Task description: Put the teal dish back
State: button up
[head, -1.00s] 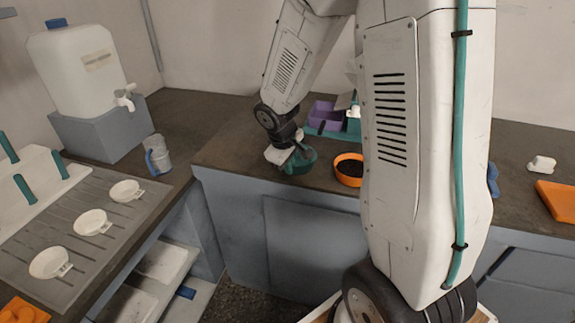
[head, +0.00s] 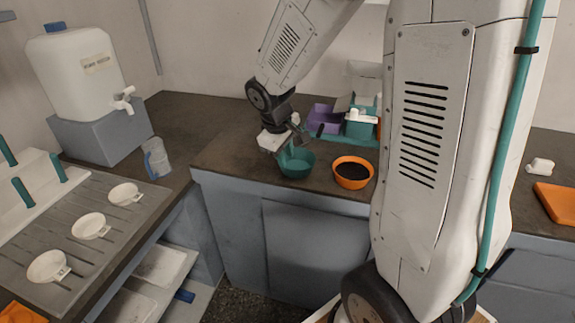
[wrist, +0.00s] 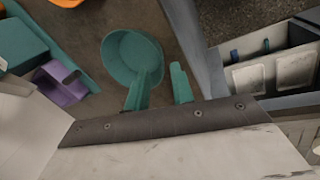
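The teal dish (head: 297,168) is a round, shallow bowl on the brown counter near its front edge. It also shows in the wrist view (wrist: 130,56), upright and seemingly empty. My gripper (head: 288,150) is just above and beside the dish in the head view. In the wrist view its teal fingers (wrist: 167,78) are apart, with bare counter showing between them. The left finger overlaps the dish's near rim in the picture; I cannot tell whether they touch. Nothing shows between the fingertips.
An orange bowl (head: 352,173) with dark contents stands right of the dish. A purple bin (head: 323,117) and a teal holder (head: 360,127) stand behind. Three white dishes (head: 91,226) sit on the grey slatted board at left. The counter between the clear cup (head: 156,158) and my gripper is free.

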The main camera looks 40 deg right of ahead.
jog(key=s+a+r+m+y, duration=0.15)
jog(key=s+a+r, duration=0.45)
jog(key=s+r, duration=0.6)
jog(key=s+a+r+m+y, duration=0.1)
jog(key=s+a, duration=0.3)
jog(key=s, duration=0.8)
jog(key=shift+s+a+r+m, duration=0.2)
jog(key=shift+r+m, duration=0.1)
jog(key=shift+m, duration=0.45)
jog(key=shift+w+y, duration=0.1)
jog(key=shift+y, duration=0.15)
